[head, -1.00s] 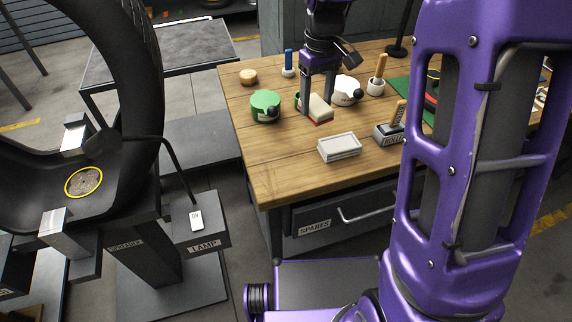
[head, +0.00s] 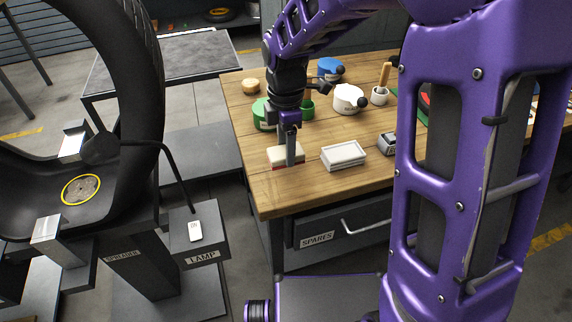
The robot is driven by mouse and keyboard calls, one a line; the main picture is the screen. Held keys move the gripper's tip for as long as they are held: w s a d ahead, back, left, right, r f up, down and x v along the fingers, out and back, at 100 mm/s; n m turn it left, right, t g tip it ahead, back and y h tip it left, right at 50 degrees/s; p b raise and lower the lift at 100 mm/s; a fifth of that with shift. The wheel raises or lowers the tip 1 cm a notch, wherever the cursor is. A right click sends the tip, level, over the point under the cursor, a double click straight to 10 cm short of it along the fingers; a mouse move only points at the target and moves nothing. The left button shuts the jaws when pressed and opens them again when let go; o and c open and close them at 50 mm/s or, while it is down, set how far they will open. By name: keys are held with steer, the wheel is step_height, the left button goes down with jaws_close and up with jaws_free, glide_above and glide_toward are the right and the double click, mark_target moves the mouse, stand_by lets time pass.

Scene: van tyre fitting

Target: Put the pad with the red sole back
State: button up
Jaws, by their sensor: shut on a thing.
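The pad with the red sole (head: 277,154) is a cream block with a thin red layer showing along its lower edge. It is at the left front part of the wooden bench, in the head view. My gripper (head: 291,160) points down and is shut on the pad, with one finger in front of it. The far finger is hidden. I cannot tell whether the sole touches the bench top or is just above it. A white, tray-like block (head: 343,156) lies to the right of the pad, apart from it.
A green pot (head: 262,114), a white pot (head: 348,98) and a blue-lidded pot (head: 330,67) stand behind on the bench (head: 240,130). A grey holder (head: 387,144) is at right. The bench's front left corner is clear. The tyre (head: 135,70) and lamp stand (head: 200,245) are left.

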steer(key=shift+f+b, duration=0.3)
steer(key=shift+f, duration=2)
steer(key=shift+f, duration=0.2)
steer(key=o, duration=1.2)
steer(key=shift+r, duration=0.1)
step_height(320, 180, up, 12)
steer(key=shift+r+p, duration=0.1)
steer(key=shift+p, duration=0.85)
steer(key=shift+w, duration=0.1)
